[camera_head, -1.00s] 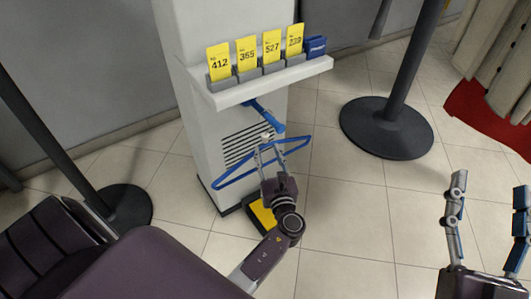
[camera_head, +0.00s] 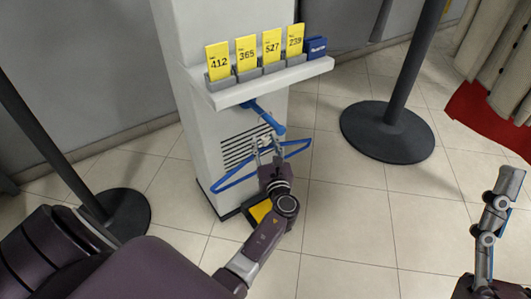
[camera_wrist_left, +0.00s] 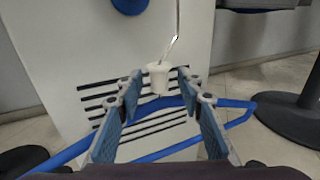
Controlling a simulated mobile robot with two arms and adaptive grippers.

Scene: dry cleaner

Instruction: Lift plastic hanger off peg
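The blue plastic hanger (camera_head: 232,181) is below the blue peg (camera_head: 265,117), which sticks out under the shelf. Its white neck collar (camera_wrist_left: 158,74) and thin metal hook (camera_wrist_left: 176,30) show in the left wrist view. The top of the hook is out of that view, so I cannot tell how it sits on the peg. My left gripper (camera_head: 266,147) is open at the hanger's neck, one finger on each side of the collar with gaps. The fingers partly cover the blue bar. My right gripper (camera_head: 493,210) is at the lower right, away from the hanger, seen nearly edge-on.
The white stand's shelf (camera_head: 272,88) carries several yellow numbered cards (camera_head: 246,54) and a small blue box (camera_head: 316,46). Black posts stand either side, with round bases (camera_head: 387,131). Tiled floor (camera_head: 345,225) is clear to the right.

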